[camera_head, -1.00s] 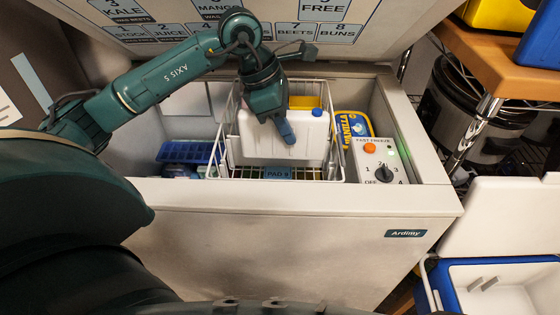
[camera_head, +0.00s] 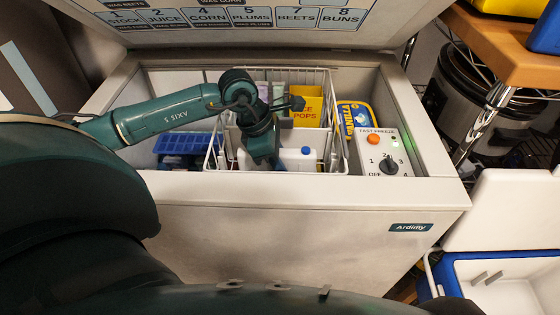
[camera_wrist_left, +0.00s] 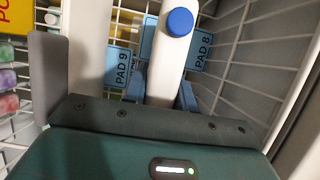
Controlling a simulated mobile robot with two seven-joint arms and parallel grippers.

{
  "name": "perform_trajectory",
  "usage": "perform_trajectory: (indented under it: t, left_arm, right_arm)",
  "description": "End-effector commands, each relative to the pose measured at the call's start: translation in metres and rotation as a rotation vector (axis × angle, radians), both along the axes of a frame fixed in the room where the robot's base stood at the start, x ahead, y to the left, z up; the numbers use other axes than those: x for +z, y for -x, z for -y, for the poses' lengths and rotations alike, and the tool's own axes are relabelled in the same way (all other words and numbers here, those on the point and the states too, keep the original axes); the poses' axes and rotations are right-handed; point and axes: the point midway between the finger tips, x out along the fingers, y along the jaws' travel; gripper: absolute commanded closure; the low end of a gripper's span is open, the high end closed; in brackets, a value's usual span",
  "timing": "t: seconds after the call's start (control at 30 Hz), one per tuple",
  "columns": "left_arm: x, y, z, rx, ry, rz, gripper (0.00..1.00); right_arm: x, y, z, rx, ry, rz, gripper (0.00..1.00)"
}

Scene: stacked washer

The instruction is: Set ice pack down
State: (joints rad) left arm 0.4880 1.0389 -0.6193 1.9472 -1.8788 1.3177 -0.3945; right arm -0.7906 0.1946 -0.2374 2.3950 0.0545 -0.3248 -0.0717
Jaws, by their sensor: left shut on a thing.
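The ice pack (camera_head: 296,160) is a white slab with a blue cap. It is low at the front of the wire basket (camera_head: 330,85) inside the chest freezer, partly hidden by my gripper and the freezer's front rim. My left gripper (camera_head: 264,163) reaches down into the basket and is shut on the pack. In the left wrist view, the pack (camera_wrist_left: 166,55) shows edge-on with its cap toward the camera, between the blue fingers (camera_wrist_left: 160,95). Blue labels PAD 9 (camera_wrist_left: 122,66) and PAD 8 (camera_wrist_left: 200,50) lie on either side of it. Whether it touches the basket floor is unclear. My right gripper is not in view.
A yellow pops box (camera_head: 308,110) stands behind in the basket. A vanilla tub (camera_head: 357,116) and the control panel (camera_head: 386,155) are to the right. A blue tray (camera_head: 184,143) is at the left. An open cooler (camera_head: 500,285) stands outside at lower right.

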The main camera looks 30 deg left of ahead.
Motion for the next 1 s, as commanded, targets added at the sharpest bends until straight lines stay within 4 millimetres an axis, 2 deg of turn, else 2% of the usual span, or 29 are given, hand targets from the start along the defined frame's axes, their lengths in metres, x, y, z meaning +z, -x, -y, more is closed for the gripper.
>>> perform_trajectory:
  t: [0.37, 0.4, 0.6, 0.67, 1.0]
  left_arm:
    - [-0.0066, -0.0009, 0.0003, -0.001, 0.001, 0.005, 1.00]
    - [-0.0078, -0.0003, 0.0001, -0.001, 0.000, 0.002, 0.72]
    - [-0.0068, -0.0002, 0.0001, -0.001, 0.000, 0.002, 0.56]
    - [-0.0068, -0.0002, 0.0001, -0.001, 0.000, 0.002, 0.51]
    - [-0.0004, 0.0001, -0.0013, 0.000, 0.000, 0.002, 0.51]
  right_arm:
    - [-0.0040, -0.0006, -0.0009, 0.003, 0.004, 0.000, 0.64]
    - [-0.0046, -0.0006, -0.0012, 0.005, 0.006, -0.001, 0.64]
    - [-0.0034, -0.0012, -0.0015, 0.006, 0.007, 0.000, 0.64]
    - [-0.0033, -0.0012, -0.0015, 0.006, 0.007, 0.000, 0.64]
    - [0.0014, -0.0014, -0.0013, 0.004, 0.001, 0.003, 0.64]
